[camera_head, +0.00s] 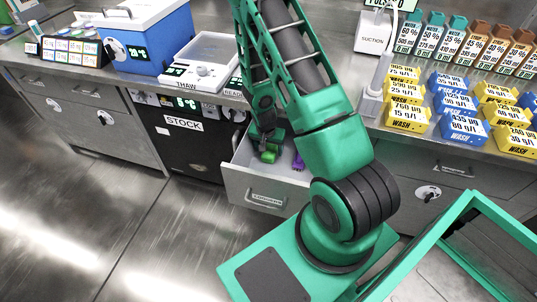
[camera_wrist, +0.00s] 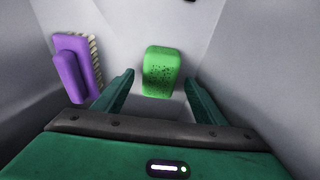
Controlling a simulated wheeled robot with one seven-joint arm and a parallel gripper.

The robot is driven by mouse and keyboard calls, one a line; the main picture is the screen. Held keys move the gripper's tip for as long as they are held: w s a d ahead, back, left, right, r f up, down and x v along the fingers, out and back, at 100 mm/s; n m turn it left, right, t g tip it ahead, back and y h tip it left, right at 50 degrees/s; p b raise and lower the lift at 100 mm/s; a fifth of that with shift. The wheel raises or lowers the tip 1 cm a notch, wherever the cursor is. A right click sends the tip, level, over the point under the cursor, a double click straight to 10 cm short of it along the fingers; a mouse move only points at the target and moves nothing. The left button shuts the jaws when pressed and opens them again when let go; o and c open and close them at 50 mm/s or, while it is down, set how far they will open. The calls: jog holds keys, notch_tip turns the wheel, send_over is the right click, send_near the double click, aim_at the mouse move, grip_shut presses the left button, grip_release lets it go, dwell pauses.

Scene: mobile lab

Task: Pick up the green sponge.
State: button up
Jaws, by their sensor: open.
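The green sponge (camera_wrist: 160,72) lies inside an open drawer (camera_head: 256,186); in the wrist view it is a bright green block with dark specks on its lower face. It also shows in the head view (camera_head: 268,156), partly covered by my gripper. My gripper (camera_wrist: 158,82) is open, its two dark green fingers on either side of the sponge's near end in the picture, with gaps on both sides. Nothing is held. In the head view my gripper (camera_head: 267,146) reaches down into the drawer. Whether the fingertips are level with the sponge I cannot tell.
A purple brush (camera_wrist: 76,66) with pale bristles lies left of the sponge in the wrist view, near the left finger. Grey drawer walls (camera_wrist: 245,75) stand close around. Above are the counter with a thaw unit (camera_head: 203,62), a blue box (camera_head: 150,40) and yellow and blue wash boxes (camera_head: 460,105).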

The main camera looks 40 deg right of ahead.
jog(key=shift+f, duration=0.25)
dwell(0.4)
jog(key=c, duration=1.2)
jog(key=shift+r, duration=0.1)
